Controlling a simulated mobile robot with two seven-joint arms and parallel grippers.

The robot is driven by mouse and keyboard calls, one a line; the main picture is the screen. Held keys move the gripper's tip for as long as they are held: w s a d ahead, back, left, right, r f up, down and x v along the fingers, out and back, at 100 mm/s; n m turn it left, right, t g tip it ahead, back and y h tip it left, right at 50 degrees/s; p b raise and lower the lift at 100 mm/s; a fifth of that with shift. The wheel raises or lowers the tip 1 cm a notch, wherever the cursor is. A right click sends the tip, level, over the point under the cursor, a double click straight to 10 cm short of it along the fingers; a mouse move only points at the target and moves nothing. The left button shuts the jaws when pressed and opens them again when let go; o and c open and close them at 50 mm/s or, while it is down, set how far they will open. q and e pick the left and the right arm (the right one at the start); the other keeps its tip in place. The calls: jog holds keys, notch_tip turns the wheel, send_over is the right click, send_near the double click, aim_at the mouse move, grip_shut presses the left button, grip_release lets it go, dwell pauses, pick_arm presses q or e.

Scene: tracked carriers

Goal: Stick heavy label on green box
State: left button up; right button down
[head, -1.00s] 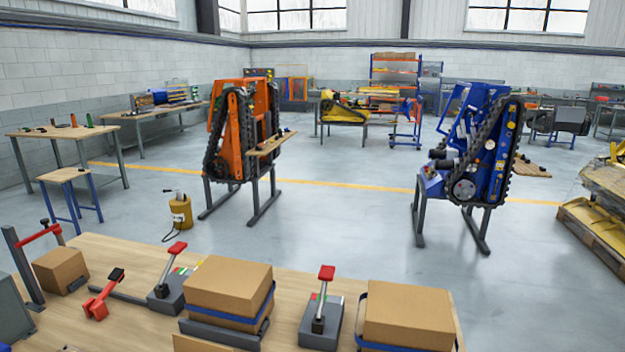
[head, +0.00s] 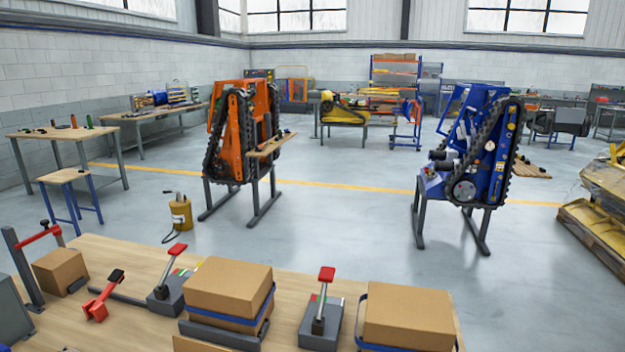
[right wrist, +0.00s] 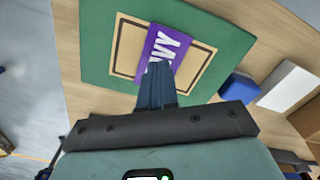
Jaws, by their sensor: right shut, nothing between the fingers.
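In the right wrist view a green box (right wrist: 222,28) shows a tan rectangle (right wrist: 198,70) with a dark outline on its face. A purple label (right wrist: 174,43) with white letters ending in "VY" lies across the tan rectangle; the rest of the word is hidden behind my fingers. My right gripper (right wrist: 158,66) is shut and empty, its fingertips over the label. I cannot tell whether they press on it. The head view shows neither gripper, and I cannot make out the green box or the purple label there.
In the wrist view a blue block (right wrist: 238,87) and a white block (right wrist: 287,87) stand on the wooden surface right of the green box. In the head view a wooden bench (head: 120,262) holds several cardboard boxes and red-handled tools. Tracked carriers, orange (head: 236,135) and blue (head: 478,150), stand beyond.

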pick_arm(q)
jog(key=shift+s+f+b, duration=0.1)
jog(key=shift+f+b, duration=0.3)
pick_arm(e)
jog(key=shift+f, duration=0.65)
dwell(0.4)
dwell(0.5)
pick_arm(q)
notch_tip(320, 180, up, 6)
jog(key=w+p, duration=0.1)
jog(key=p, duration=0.4)
jog(key=shift+w+p, duration=0.3)
jog(key=shift+w, duration=0.1)
pick_arm(e)
notch_tip(320, 180, up, 7)
jog(key=shift+r, duration=0.1)
pick_arm(q)
jog(key=shift+s+f, duration=0.1)
jog(key=shift+f, duration=0.05)
